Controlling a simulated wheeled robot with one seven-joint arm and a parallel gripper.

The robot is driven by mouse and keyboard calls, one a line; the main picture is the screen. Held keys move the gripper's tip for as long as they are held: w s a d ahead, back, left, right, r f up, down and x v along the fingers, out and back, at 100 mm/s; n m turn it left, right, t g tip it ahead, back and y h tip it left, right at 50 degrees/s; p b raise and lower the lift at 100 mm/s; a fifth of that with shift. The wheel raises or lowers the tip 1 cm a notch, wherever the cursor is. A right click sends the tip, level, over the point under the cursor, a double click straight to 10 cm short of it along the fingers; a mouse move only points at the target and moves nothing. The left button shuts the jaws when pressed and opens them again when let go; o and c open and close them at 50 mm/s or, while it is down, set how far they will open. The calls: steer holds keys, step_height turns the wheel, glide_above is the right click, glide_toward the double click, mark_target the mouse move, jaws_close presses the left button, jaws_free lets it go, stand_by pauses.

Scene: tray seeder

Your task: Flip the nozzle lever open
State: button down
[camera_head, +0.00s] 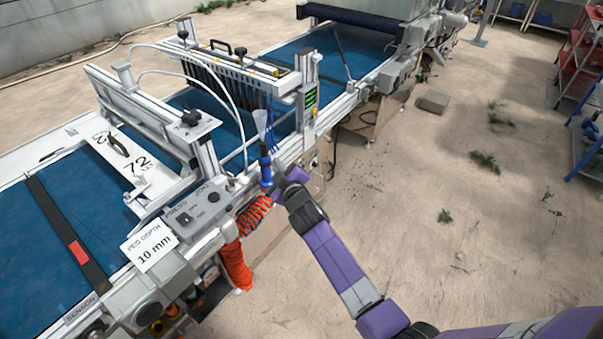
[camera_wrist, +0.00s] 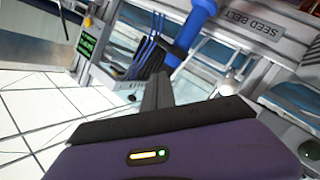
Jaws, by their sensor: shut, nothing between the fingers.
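My gripper (camera_head: 280,172) is at the near side rail of the seeder in the head view. In the wrist view its dark fingers (camera_wrist: 158,92) are together and empty. A blue tool-like piece with a pale tip (camera_head: 265,170), perhaps the nozzle, stands upright beside my gripper. A blue piece (camera_wrist: 190,32) shows just above and right of the fingertips in the wrist view. A pale rounded knob (camera_wrist: 228,87) is to the right of the fingers. I cannot tell for certain which part is the nozzle lever or how it is set; contact is unclear.
An orange coiled hose (camera_head: 235,265) hangs below the rail. A control box (camera_head: 195,208) and a "PEG DEPTH 10 mm" card (camera_head: 149,247) are to the left. A plate reading "SEED BELT" (camera_wrist: 251,23) is near the fingers. Open floor (camera_head: 400,200) lies to the right.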

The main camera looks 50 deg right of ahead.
steer(key=s+d+r+p, duration=0.1)
steer(key=s+d+p, duration=0.1)
steer(key=s, duration=0.7)
steer(key=shift+d+r, duration=0.15)
steer(key=shift+d, duration=0.2)
steer(key=shift+s, duration=0.1)
stand_by(0.3)
